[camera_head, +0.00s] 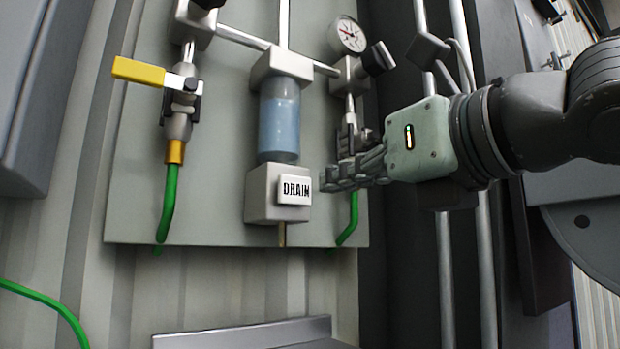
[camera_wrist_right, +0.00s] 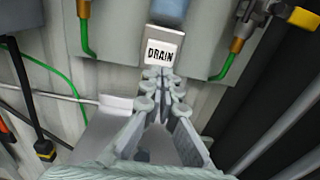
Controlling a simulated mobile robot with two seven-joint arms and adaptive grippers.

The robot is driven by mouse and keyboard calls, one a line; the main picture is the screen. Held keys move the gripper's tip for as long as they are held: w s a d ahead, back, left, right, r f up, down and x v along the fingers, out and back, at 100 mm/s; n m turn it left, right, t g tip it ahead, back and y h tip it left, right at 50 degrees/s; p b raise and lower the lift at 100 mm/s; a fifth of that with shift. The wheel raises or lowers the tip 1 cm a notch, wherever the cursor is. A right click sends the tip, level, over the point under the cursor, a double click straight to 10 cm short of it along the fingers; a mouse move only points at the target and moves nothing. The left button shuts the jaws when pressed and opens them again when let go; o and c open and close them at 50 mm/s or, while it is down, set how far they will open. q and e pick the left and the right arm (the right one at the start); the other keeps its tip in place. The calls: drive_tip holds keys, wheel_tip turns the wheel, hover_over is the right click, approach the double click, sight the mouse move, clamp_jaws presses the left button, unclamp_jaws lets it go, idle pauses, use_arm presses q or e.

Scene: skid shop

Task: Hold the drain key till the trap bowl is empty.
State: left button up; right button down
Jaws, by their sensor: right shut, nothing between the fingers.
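The trap bowl (camera_head: 279,120) is a clear cylinder on the panel, and bluish liquid shows in it. Its lower end also shows at the top of the wrist view (camera_wrist_right: 170,10). Below it sits a grey block with the white drain key (camera_head: 294,190), marked DRAIN. The key also shows in the right wrist view (camera_wrist_right: 161,52). My right gripper (camera_head: 326,179) is shut and empty, its fingertips just right of the key. In the right wrist view its fingertips (camera_wrist_right: 158,74) end at the key's lower edge; I cannot tell whether they touch it. My left gripper is not in view.
A yellow-handled valve (camera_head: 138,72) with a green hose (camera_head: 168,205) is at the panel's left. A pressure gauge (camera_head: 348,35) and black knob (camera_head: 378,58) sit above my right gripper. A grey tray (camera_head: 240,336) lies below the panel. Vertical pipes stand behind my right wrist.

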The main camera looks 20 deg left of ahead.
sight(297, 190)
drive_tip(key=p+x, duration=0.1)
drive_tip(key=x, duration=0.3)
drive_tip(key=shift+w+a+r, duration=0.15)
drive_tip(key=shift+w+a, duration=0.05)
drive_tip(key=shift+a, duration=0.05)
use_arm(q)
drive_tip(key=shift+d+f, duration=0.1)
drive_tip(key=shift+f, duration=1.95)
use_arm(e)
drive_tip(key=shift+w+a, duration=0.45)
drive_tip(key=shift+a, duration=0.1)
drive_tip(key=shift+w+a+f, duration=0.1)
drive_tip(key=shift+a+f, duration=0.05)
drive_tip(key=shift+f, duration=0.1)
drive_tip(key=shift+w+a+b, duration=0.35)
drive_tip(key=shift+a+b, duration=0.05)
drive_tip(key=shift+b, duration=0.5)
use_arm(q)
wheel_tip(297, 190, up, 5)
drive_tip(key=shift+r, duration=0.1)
use_arm(e)
drive_tip(key=shift+w+r, duration=0.1)
drive_tip(key=shift+r, duration=0.1)
drive_tip(key=shift+a, duration=0.1)
